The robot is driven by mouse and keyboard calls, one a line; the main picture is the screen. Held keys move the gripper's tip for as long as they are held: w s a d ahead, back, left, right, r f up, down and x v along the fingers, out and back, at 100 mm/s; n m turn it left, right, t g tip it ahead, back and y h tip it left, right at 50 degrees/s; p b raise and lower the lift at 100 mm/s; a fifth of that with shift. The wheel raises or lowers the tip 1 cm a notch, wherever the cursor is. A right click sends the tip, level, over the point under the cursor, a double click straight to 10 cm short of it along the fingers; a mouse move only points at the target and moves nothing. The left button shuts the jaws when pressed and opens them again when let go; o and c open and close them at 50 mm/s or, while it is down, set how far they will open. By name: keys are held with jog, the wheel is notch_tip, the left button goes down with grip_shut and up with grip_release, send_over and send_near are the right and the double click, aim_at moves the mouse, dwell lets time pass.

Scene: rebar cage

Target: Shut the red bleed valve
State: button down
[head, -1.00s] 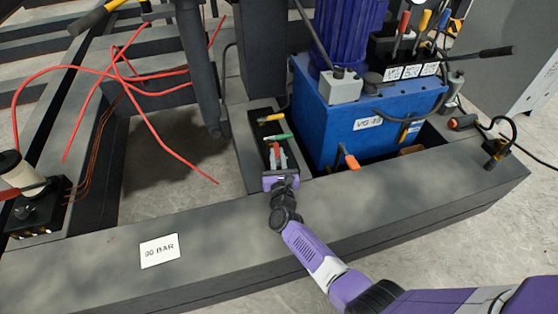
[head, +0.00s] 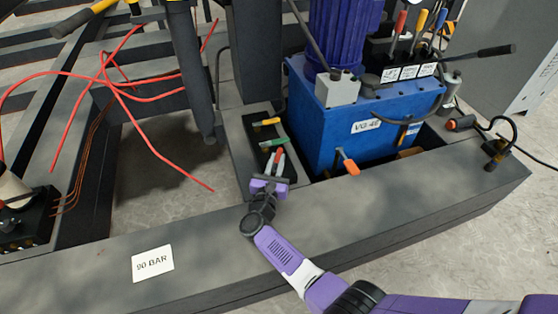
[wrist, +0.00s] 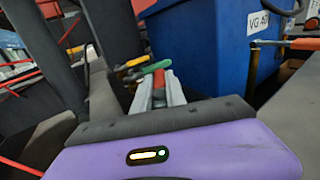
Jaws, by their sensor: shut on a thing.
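The red bleed valve handle (head: 279,156) is on a dark valve block inside the frame, nearest to me in a row of coloured handles. My gripper (head: 273,163) is shut on it, with pale fingers on either side. The wrist view shows the red handle (wrist: 158,79) between the two fingers, which hide much of it. The handle points roughly along the fingers, away from the purple palm. The green handle (head: 273,142) lies just beyond the fingertips, crosswise. The yellow handle (head: 266,122) is farther back. The valve body under the red handle is hidden.
A blue power unit (head: 325,125) stands close on the right, with an orange handle (head: 348,163) at its base. Red hoses (head: 130,90) hang at left.

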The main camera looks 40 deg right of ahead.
jog(key=c, duration=1.4)
grip_release()
jog(key=shift+o, duration=0.2)
jog(key=shift+s+a, duration=0.1)
jog(key=shift+p+v, duration=1.15)
jog(key=shift+v, duration=2.65)
